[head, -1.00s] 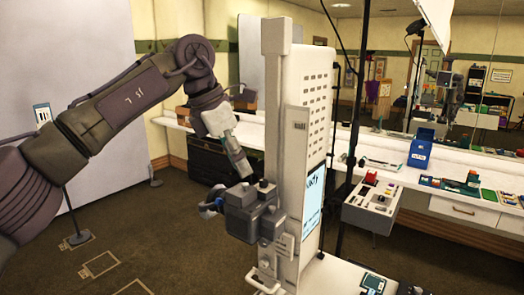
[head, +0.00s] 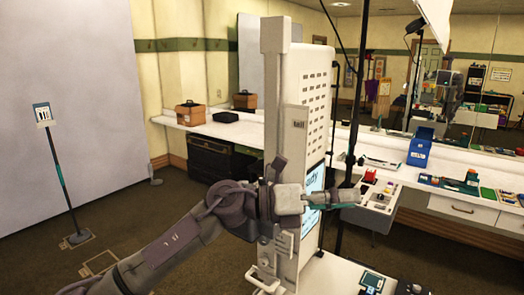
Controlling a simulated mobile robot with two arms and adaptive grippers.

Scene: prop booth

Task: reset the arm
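My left arm comes up from the bottom left and crosses in front of the tall white machine (head: 318,110) with its upright column. My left gripper (head: 345,197) points right, in front of the machine's lower part and lit screen (head: 314,183). Its fingers are small and seen from the side, so I cannot tell if they are open or shut. No held object can be made out. My arm hides the dark grey unit on the column. My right gripper is not in view.
A long white counter (head: 230,131) runs along the back wall. A grey control box (head: 376,195) is right of the gripper. A sign stand (head: 58,170) is at left. The left floor is open.

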